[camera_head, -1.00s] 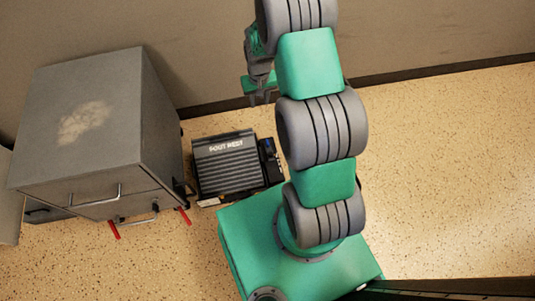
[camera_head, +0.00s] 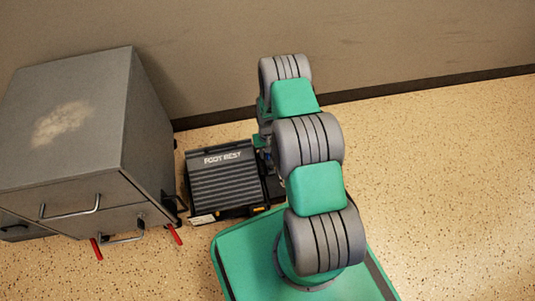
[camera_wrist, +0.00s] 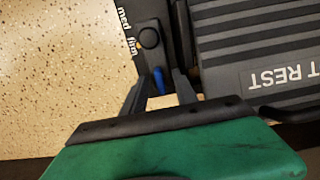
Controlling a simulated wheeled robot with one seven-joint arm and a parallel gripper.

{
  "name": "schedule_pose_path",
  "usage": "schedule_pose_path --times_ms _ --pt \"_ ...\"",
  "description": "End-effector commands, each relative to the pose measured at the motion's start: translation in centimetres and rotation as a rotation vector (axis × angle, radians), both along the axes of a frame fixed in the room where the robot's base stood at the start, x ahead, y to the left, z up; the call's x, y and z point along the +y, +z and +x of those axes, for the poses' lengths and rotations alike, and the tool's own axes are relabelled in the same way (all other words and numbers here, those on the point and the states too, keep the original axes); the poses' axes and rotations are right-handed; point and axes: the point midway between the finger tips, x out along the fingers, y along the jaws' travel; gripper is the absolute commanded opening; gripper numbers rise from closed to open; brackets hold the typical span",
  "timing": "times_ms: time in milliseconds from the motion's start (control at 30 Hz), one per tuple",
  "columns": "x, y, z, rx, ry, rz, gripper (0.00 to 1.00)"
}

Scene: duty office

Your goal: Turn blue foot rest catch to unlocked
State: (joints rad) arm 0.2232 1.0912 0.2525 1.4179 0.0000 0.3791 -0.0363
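The foot rest (camera_head: 226,184) is a dark ribbed platform on the floor, and its lettered top also shows in the wrist view (camera_wrist: 255,45). A black side panel along it carries the blue catch (camera_wrist: 158,80), a small upright-looking lever in the wrist view. My gripper (camera_wrist: 161,76) is open, with one finger on each side of the blue catch. Gaps show between the catch and both fingers, so I see no grip on it. In the head view my arm hides the catch and most of my gripper.
A round black knob (camera_wrist: 149,38) sits on the panel beside words that look like "med" and "firm". A grey cabinet (camera_head: 65,120) with red-tipped feet stands left of the foot rest. The wall (camera_head: 400,45) is close behind. The floor (camera_head: 440,170) to the right is clear.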

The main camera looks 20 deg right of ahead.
Motion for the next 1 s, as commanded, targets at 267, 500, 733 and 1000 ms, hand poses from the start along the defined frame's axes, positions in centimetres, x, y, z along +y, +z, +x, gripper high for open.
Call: schedule_pose_path --times_ms 267,500,733,1000 --pt "0.01 0.06 -0.02 0.001 0.0 0.0 0.18" --pt "0.01 0.06 -0.03 0.001 0.0 0.0 0.0" --pt "0.01 0.07 -0.03 0.001 0.0 0.0 0.0" --pt "0.0 0.07 -0.02 0.001 0.007 0.0 0.0"
